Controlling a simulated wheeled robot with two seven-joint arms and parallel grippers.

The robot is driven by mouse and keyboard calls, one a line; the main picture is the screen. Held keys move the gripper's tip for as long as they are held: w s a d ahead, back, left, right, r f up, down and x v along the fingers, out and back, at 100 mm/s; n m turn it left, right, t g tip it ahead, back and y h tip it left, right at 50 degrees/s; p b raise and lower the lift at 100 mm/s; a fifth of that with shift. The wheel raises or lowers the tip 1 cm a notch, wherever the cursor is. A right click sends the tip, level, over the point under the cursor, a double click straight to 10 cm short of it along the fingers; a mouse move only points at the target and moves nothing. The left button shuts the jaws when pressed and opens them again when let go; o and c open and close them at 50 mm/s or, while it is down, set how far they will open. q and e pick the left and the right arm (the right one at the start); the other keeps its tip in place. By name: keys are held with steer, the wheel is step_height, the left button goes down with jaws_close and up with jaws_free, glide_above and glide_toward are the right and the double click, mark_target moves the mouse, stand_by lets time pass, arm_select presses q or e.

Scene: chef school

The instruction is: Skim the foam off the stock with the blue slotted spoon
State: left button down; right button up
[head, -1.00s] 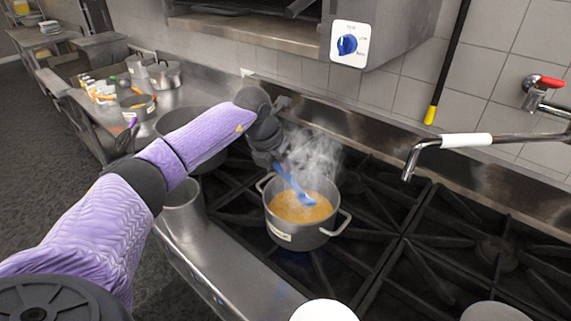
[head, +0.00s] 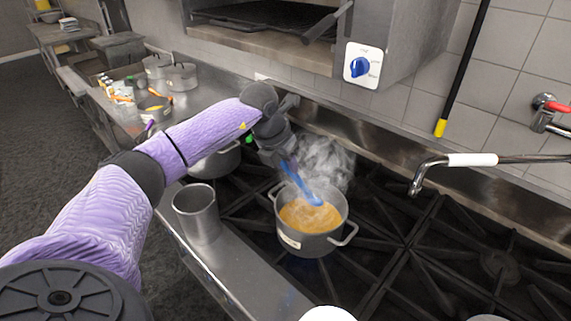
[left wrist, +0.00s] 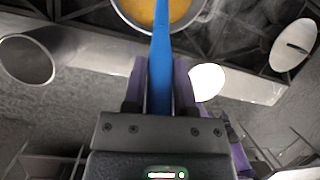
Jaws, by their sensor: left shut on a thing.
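The blue slotted spoon (head: 303,187) is held by my left gripper (head: 281,155), which is shut on its handle. The spoon slants down into the grey stock pot (head: 309,244), and its bowl end is at the orange-brown stock (head: 299,216). I cannot tell how deep it sits. In the left wrist view the spoon handle (left wrist: 159,70) runs between the two fingers toward the pot (left wrist: 128,16). Steam rises over the pot and blurs its far side. No separate foam can be made out. My right gripper does not show.
An empty metal cylinder (head: 199,216) stands on the steel counter left of the pot. A pot-filler tap (head: 446,161) reaches over the right of the stove. Free burner grates (head: 400,255) lie right of the pot.

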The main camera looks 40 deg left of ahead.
arm_select(q)
step_height(320, 180, up, 8)
steer(key=p, duration=0.6)
steer(key=shift+r, duration=0.15)
stand_by(0.4)
